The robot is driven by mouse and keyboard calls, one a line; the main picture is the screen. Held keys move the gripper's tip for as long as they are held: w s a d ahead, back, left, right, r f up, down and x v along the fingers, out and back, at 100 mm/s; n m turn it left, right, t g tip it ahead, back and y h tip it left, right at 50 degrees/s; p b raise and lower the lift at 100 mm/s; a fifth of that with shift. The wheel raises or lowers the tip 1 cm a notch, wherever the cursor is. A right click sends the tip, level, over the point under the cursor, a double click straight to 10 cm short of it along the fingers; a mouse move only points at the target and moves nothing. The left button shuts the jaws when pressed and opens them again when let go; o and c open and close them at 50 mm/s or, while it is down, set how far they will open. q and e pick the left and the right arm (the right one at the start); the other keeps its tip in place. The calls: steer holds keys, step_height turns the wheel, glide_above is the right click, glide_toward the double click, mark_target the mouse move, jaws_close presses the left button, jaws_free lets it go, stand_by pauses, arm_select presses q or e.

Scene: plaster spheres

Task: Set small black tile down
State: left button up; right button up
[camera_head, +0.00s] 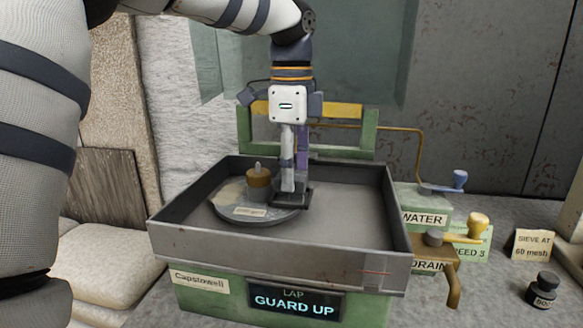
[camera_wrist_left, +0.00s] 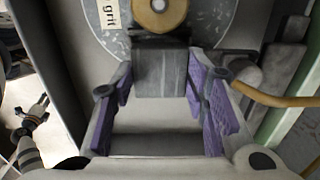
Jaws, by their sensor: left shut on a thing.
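The small black tile (camera_head: 291,199) is a dark block low inside the grey tray, at the right edge of the round plate. My left gripper (camera_head: 296,187) points down from above and is shut on it. In the left wrist view the tile (camera_wrist_left: 161,74) is between the far ends of the purple finger pads (camera_wrist_left: 164,92). The fingers hide part of it in the head view. I cannot tell whether its underside touches anything. My right gripper (camera_wrist_left: 41,105) shows small at the left of the wrist view; its opening is unclear.
The round plate (camera_head: 230,211) carries a brass-coloured weight (camera_head: 258,188) and a label. The tray walls (camera_head: 280,246) surround them; the tray floor to the right is clear. A green frame (camera_head: 370,138) and brass pipe (camera_head: 418,150) stand behind. Taps and a small bottle (camera_head: 543,289) are at right.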

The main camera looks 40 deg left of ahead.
arm_select(q)
steer(key=shift+f, duration=0.9)
steer(key=o, duration=1.3)
steer(key=shift+f, duration=0.1)
steer(key=shift+o, duration=0.2)
steer(key=shift+r, duration=2.05)
